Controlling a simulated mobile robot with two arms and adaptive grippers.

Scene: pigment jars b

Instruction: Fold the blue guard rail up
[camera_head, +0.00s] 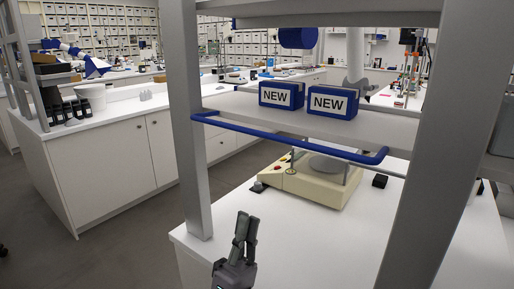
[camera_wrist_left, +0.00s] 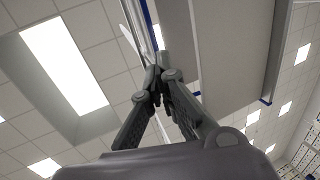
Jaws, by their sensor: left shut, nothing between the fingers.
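The blue guard rail (camera_head: 290,139) runs along the front of the rack's grey shelf (camera_head: 236,106). It sits low, at about the shelf edge, with bent ends at the left and right. My left gripper (camera_head: 246,222) is shut and empty. It points up below the rail's left half in the head view, apart from it in the picture. In the left wrist view the shut fingers (camera_wrist_left: 157,78) point up toward the rack, with blue parts showing beside the shelf underside (camera_wrist_left: 222,55). My right gripper is out of view.
Two blue boxes marked NEW (camera_head: 282,95) (camera_head: 332,100) stand on the shelf behind the rail. Grey posts (camera_head: 187,120) (camera_head: 440,150) flank the rail. A cream device (camera_head: 310,180) stands on the white counter (camera_head: 300,240) below. Open floor (camera_head: 110,245) lies at the left.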

